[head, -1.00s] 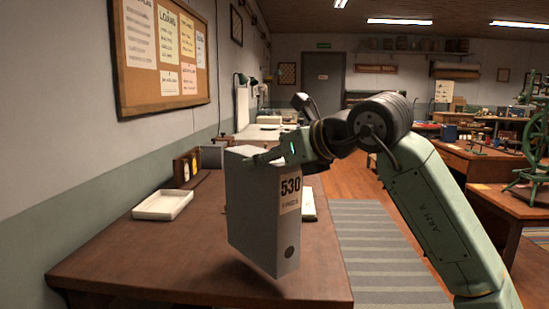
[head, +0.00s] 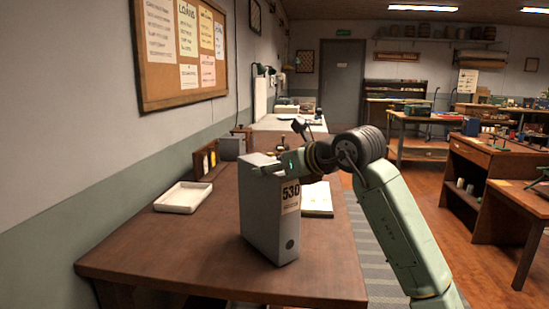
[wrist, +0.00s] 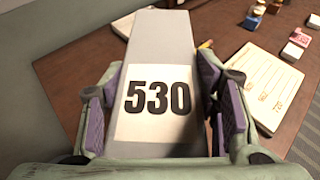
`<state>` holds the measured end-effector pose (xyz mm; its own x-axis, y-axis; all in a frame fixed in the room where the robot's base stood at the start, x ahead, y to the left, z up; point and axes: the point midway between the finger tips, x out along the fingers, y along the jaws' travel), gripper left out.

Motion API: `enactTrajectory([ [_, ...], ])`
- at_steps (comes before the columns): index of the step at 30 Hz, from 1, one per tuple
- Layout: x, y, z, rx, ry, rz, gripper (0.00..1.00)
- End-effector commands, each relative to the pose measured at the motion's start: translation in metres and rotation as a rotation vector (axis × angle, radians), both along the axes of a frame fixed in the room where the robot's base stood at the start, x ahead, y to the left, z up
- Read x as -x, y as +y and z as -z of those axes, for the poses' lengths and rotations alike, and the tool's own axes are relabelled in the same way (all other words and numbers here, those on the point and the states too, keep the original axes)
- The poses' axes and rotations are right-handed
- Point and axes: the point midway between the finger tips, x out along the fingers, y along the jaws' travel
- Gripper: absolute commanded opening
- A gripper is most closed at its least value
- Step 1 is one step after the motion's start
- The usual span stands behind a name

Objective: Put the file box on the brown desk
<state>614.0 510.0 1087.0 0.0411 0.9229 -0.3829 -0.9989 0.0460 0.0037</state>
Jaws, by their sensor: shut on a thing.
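The grey file box (head: 262,215) with a "530" label stands upright at the near middle of the brown desk (head: 190,265). Its bottom looks to be on or very close to the desk top; I cannot tell for sure if it touches. My gripper (head: 275,167) holds it near the top. In the wrist view, the fingers (wrist: 160,110) are shut on both sides of the file box (wrist: 160,50), around its labelled face. The box's far side is hidden.
A white tray (head: 183,197) lies on the desk to the left of the box. Small upright items (head: 205,160) stand by the wall. The desk's near left part is clear.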

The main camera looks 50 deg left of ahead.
Motion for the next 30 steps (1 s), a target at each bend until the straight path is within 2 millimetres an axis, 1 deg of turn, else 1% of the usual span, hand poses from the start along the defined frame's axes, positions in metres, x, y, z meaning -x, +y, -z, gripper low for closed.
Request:
enactTrajectory([
  [1, 0.0004, -0.0006, -0.0035, -0.008, -0.003, 0.000, 0.00],
  [6, 0.0002, -0.0006, -0.0035, -0.008, -0.003, 0.001, 0.00],
  [11, -0.0002, -0.0009, 0.0003, -0.008, -0.003, 0.001, 0.00],
  [12, -0.0004, -0.0004, 0.0038, -0.001, -0.001, 0.002, 0.56],
  [21, -0.0002, -0.0003, 0.0028, -0.001, 0.000, 0.001, 0.75],
  [30, -0.0001, -0.0002, 0.0015, -0.001, 0.000, 0.001, 0.75],
])
